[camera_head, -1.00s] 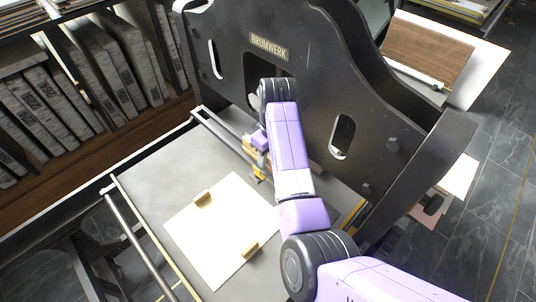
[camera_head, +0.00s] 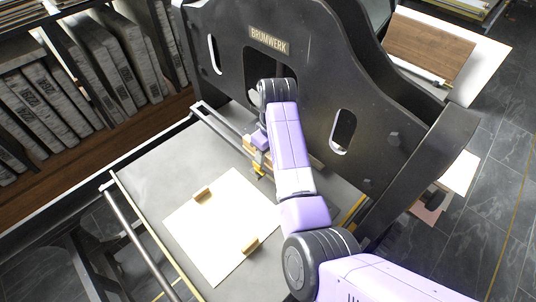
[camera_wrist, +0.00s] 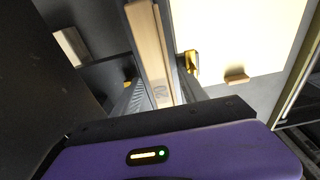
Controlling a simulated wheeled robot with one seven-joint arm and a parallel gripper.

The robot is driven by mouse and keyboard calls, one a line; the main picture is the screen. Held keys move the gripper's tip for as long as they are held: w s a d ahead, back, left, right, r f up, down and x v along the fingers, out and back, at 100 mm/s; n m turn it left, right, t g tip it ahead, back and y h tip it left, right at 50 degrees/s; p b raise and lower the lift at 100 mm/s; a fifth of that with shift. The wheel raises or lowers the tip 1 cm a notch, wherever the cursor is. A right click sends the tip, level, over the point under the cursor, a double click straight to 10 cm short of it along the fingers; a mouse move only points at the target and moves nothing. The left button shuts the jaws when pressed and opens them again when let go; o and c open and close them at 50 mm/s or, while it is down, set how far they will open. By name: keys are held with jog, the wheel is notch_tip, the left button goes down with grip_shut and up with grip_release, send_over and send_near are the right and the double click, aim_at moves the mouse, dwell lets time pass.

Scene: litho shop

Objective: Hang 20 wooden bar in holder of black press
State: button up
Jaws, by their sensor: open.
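In the head view my gripper (camera_head: 258,152) is low at the front of the black press (camera_head: 305,85), and only a bit of the bar's wood shows there. A brass-coloured fitting (camera_wrist: 191,63) sits beside the bar on the right; I cannot tell whether it is the holder. The bar's near end is hidden by my gripper.
The grey press bed (camera_head: 150,180) carries a cream sheet (camera_head: 215,240) with two small wooden blocks (camera_head: 202,194) (camera_head: 249,245) on it. Metal rails (camera_head: 140,240) run along the bed's left side. A shelf of grey slabs (camera_head: 65,100) stands at the left.

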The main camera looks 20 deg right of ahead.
jog(key=r, duration=0.5)
jog(key=s+r, duration=0.1)
jog(key=r, duration=0.1)
jog(key=shift+d+r+b, duration=0.2)
jog(key=shift+r+b, duration=0.15)
jog(key=shift+r, duration=0.05)
